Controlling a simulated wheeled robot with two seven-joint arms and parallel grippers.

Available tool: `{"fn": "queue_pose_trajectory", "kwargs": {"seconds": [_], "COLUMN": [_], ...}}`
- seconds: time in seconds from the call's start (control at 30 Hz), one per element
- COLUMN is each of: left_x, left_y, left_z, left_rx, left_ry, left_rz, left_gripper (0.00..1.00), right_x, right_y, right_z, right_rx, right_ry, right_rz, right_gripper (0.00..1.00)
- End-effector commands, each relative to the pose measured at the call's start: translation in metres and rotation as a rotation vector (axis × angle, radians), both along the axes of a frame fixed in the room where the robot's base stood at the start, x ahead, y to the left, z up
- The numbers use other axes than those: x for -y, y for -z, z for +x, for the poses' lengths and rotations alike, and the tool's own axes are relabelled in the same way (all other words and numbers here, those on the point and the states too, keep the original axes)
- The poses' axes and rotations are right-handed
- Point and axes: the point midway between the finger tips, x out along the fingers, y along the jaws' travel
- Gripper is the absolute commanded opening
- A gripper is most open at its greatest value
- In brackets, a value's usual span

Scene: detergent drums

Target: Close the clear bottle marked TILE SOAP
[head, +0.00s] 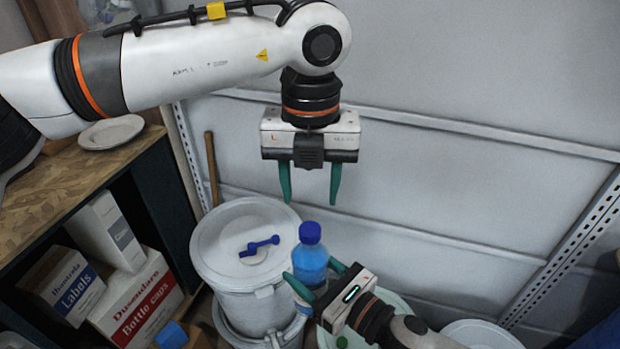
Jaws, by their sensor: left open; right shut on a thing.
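A clear bottle with blue liquid (309,268) stands upright between the green fingers of my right gripper (312,271), which is shut on it. A blue cap (310,232) sits on the bottle's neck; whether it is tight cannot be told. No marking can be read on the bottle, and its lower part is hidden by the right gripper. My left gripper (309,198) is open and empty, pointing down above the cap, with a clear gap between its fingertips and the cap.
A pale green round thing (398,303) and a white lid (480,335) lie lower right. A shelf (75,185) with boxes is at left; the wall is behind.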

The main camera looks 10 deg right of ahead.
Motion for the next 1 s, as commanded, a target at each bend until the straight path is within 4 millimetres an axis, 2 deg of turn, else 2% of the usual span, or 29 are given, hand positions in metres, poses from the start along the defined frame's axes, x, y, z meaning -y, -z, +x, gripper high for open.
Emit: {"fn": "queue_pose_trajectory", "kwargs": {"seconds": [0.2, 0.4, 0.6, 1.0], "left_x": [-0.0004, -0.0005, -0.0004, -0.0004], "left_y": [-0.0032, -0.0054, -0.0061, -0.0034], "left_z": [0.0001, 0.0002, 0.0002, 0.0001], "left_rx": [0.001, 0.001, 0.001, 0.0], "left_ry": [-0.47, -0.778, -0.903, -0.912], "left_rz": [0.0, -0.001, -0.002, -0.002], "left_gripper": [0.49, 0.49, 0.49, 0.49], "right_x": [-0.0002, -0.0002, -0.0002, -0.0002], "right_y": [-0.0019, -0.0019, -0.0018, -0.0018], "right_z": [0.0001, 0.0001, 0.0001, 0.0001], "right_rx": [0.004, 0.004, 0.004, 0.004], "right_ry": [-0.001, -0.001, -0.001, -0.001], "right_rz": [0.002, 0.002, 0.002, 0.002], "right_gripper": [0.0, 0.0, 0.0, 0.0]}}
